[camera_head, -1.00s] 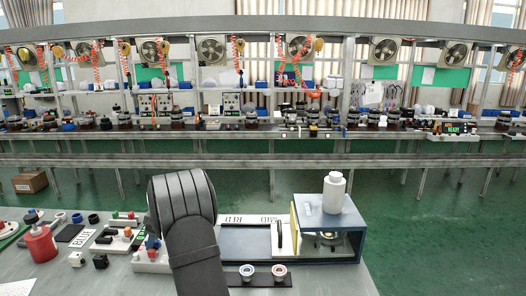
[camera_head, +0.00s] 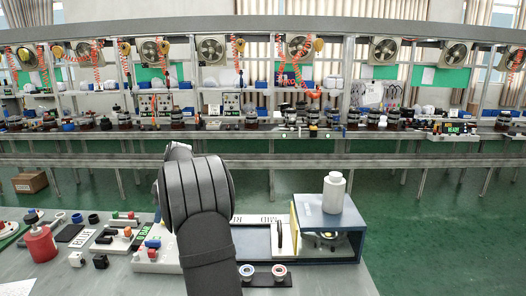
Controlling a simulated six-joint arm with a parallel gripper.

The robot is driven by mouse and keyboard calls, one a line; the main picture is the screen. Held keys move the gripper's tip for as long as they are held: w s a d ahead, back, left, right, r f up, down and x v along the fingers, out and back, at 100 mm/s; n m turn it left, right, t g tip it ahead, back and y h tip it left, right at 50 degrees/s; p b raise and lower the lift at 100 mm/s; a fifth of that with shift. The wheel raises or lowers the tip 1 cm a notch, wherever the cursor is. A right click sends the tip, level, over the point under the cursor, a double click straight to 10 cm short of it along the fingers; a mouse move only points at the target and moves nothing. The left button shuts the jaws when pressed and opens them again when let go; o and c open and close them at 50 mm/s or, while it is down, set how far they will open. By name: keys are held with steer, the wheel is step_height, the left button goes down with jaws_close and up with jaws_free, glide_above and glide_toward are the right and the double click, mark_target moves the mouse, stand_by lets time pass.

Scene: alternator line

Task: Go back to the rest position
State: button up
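My arm rises from the bottom middle of the view over the near workbench (camera_head: 120,281). Its thick dark grey joint stands in front of the bench's back edge, with a smaller link showing behind it at the upper left. My gripper is hidden behind my own arm, so I cannot see its fingers or whether it holds anything.
A blue open-fronted box (camera_head: 359,225) with a white bottle (camera_head: 334,192) on top stands right of my arm. Two small round cups (camera_head: 279,271) are in front of it. A red bottle (camera_head: 41,244) and several small parts lie left. A long production line runs behind.

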glide_toward(153, 241)
steer(key=x, duration=0.8)
steer(key=shift+w+a+f, duration=0.1)
steer(key=shift+a+f, duration=0.1)
steer(key=shift+f, duration=0.05)
steer(key=shift+a+f, duration=0.15)
steer(key=shift+f, duration=0.15)
steer(key=v, duration=1.8)
steer(key=a+f+m+t, duration=0.1)
steer(key=a+f+m, duration=0.1)
steer(key=f, duration=0.3)
steer(key=a+f+m+t, duration=0.1)
steer(key=a+f+m, duration=0.1)
steer(key=f, duration=0.4)
steer(key=a+f+m+h, duration=0.1)
steer(key=a+f+m, duration=0.2)
steer(key=f+m, duration=0.1)
steer(key=shift+s+f+t, duration=0.3)
steer(key=shift+f+t, duration=0.1)
steer(key=shift+f, duration=0.45)
steer(key=shift+w+f, duration=0.1)
steer(key=shift+w, duration=0.15)
steer(key=shift+s+n, duration=0.15)
steer(key=shift+n, duration=0.25)
